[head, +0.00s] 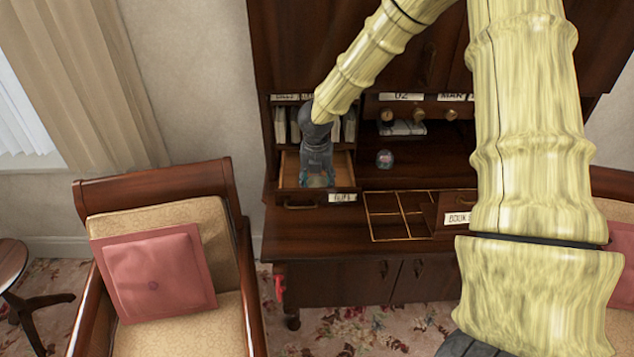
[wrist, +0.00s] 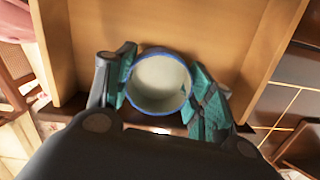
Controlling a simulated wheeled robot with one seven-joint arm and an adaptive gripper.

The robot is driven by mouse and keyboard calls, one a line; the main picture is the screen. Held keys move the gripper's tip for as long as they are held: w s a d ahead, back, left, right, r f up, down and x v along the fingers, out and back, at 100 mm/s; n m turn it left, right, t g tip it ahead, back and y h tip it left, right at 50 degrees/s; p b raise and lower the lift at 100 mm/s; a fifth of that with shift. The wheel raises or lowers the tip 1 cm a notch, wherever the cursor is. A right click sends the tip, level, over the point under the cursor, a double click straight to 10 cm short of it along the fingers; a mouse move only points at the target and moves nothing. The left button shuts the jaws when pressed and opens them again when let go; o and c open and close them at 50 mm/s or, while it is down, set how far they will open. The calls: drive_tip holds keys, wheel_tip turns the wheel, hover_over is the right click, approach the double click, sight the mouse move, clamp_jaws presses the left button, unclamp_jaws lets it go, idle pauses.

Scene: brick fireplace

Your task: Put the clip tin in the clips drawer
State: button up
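The clip tin (wrist: 160,82) is a round, pale tin with a blue rim, seen from above in the wrist view. My gripper (head: 317,179) points down over the open drawer; in the wrist view the teal fingers of my gripper (wrist: 162,88) lie against both sides of the tin. The clips drawer (head: 343,168) is pulled out of the desk, with a partly readable label (head: 342,197) on its front. Its bare wooden floor (wrist: 175,22) shows around the tin. I cannot tell whether the tin touches the floor. In the head view my gripper mostly hides the tin.
A divided section (head: 400,226) with gold lines lies right of the drawer, beside a box-like front labelled "BOOK" (head: 459,218). A small glass dome (head: 384,158) stands on the desk. An armchair (head: 160,185) with a pink cushion stands front left. Pigeonholes (head: 281,125) rise behind the drawer.

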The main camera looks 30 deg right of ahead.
drive_tip(key=o, duration=0.3)
drive_tip(key=shift+o, duration=0.2)
wheel_tip(320, 180, up, 12)
drive_tip(key=s+b, duration=0.1)
drive_tip(key=b, duration=0.2)
drive_tip(key=shift+a, duration=0.45)
drive_tip(key=shift+r, duration=0.1)
drive_tip(key=shift+c, duration=0.2)
idle(0.8)
